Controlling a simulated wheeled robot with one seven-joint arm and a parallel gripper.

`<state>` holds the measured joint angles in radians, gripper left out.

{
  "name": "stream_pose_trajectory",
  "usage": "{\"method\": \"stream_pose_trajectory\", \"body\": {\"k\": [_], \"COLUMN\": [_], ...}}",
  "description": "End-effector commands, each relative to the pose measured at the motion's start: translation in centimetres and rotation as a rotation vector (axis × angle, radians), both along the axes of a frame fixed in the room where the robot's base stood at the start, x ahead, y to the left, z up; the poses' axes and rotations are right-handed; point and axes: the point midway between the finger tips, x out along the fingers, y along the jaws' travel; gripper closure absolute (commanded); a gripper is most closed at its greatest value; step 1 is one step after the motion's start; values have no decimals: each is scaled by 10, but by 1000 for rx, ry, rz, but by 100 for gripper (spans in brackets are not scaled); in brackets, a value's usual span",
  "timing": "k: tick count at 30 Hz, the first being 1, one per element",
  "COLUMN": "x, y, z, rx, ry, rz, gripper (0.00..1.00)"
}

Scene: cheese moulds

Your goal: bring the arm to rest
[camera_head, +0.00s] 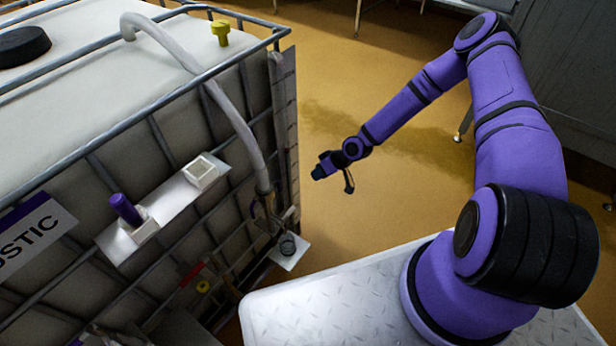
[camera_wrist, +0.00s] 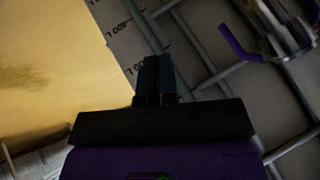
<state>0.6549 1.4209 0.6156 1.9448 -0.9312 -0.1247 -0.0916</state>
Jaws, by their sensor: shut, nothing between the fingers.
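My gripper (camera_head: 318,172) is at the end of my purple arm, in the middle of the head view. It hangs in the air above the yellow-brown floor, to the right of the caged white tank (camera_head: 120,80). In the wrist view the dark fingers of my gripper (camera_wrist: 155,68) are together, with nothing between them. The tank's grey bars (camera_wrist: 200,60) show beyond the fingers. My arm is stretched out and bent at the elbow, and touches nothing that I can see.
A hose (camera_head: 235,115) runs down the tank's side to a small shelf (camera_head: 290,252) with a cup. A bracket (camera_head: 165,210) on the cage bears a purple-handled item (camera_head: 126,210) and an empty square holder (camera_head: 201,171). Open floor (camera_head: 400,180) lies under my arm; grey cabinets (camera_head: 570,80) stand right.

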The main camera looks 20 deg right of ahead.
Motion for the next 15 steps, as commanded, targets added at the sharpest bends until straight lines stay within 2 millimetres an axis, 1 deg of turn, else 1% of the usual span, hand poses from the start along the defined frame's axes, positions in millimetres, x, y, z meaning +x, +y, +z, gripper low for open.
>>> {"method": "stream_pose_trajectory", "body": {"k": [1,6,11,15], "x": [1,1,2,2], "y": [-7,-22,-30,-31], "z": [0,0,1,1], "rx": [1,2,1,-1], "ry": [-1,0,-1,-2], "rz": [-3,-2,0,0], "gripper": [100,100,100,100]}}
